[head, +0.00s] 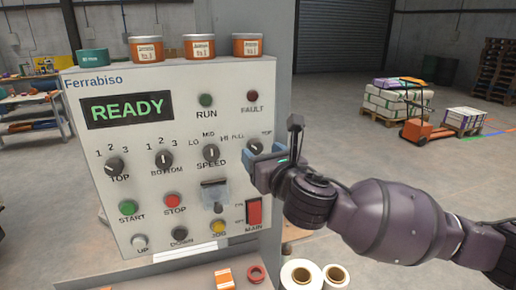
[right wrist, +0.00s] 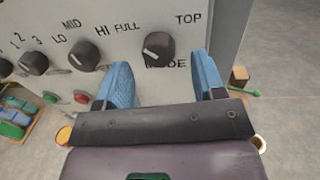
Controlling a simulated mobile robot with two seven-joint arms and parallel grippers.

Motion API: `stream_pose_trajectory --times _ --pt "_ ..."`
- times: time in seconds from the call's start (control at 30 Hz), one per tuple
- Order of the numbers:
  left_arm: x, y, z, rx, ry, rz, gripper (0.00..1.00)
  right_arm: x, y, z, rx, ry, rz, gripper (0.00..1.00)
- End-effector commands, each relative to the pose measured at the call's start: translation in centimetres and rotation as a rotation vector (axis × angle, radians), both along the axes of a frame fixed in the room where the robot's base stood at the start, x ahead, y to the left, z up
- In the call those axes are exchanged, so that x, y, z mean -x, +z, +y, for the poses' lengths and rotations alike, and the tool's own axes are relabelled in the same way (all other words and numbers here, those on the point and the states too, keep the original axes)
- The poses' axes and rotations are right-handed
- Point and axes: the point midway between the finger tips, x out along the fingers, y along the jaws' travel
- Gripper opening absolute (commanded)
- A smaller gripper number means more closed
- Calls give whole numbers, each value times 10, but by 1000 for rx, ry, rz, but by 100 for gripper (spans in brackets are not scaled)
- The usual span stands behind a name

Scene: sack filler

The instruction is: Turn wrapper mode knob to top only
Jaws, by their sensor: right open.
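The black wrapper mode knob (head: 256,147) is at the upper right of the Ferrabiso control panel (head: 85,175). In the right wrist view the knob (right wrist: 159,47) sits between the FULL and TOP labels, above the partly hidden word MODE. Its pale mark is on the left side, the FULL side. My right gripper (head: 264,172) is at the panel's right edge, just below the knob. In the wrist view its blue fingers (right wrist: 163,72) are open, one to each side below the knob, with nothing between them. My left gripper is not in view.
The SPEED knob (head: 210,153), BOTTOM knob (head: 163,159) and TOP knob (head: 114,166) are to the left. The red MAIN switch (head: 254,211) is below my gripper. Several tins (head: 199,47) stand on the panel's top. White rolls (head: 299,275) stand low in front.

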Motion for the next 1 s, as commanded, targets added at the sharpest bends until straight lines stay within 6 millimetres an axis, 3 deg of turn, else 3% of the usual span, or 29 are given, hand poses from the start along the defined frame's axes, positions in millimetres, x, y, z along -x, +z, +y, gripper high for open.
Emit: stream_pose_trajectory --times 0.23,0.63,0.93,1.0 --pt "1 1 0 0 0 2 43 -21 0 10 -1 0 0 63" --pt "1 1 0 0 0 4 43 -25 0 12 -1 1 0 61" --pt "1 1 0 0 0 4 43 -25 0 11 -1 1 0 15" --pt "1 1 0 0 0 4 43 -25 0 12 -1 1 0 14"
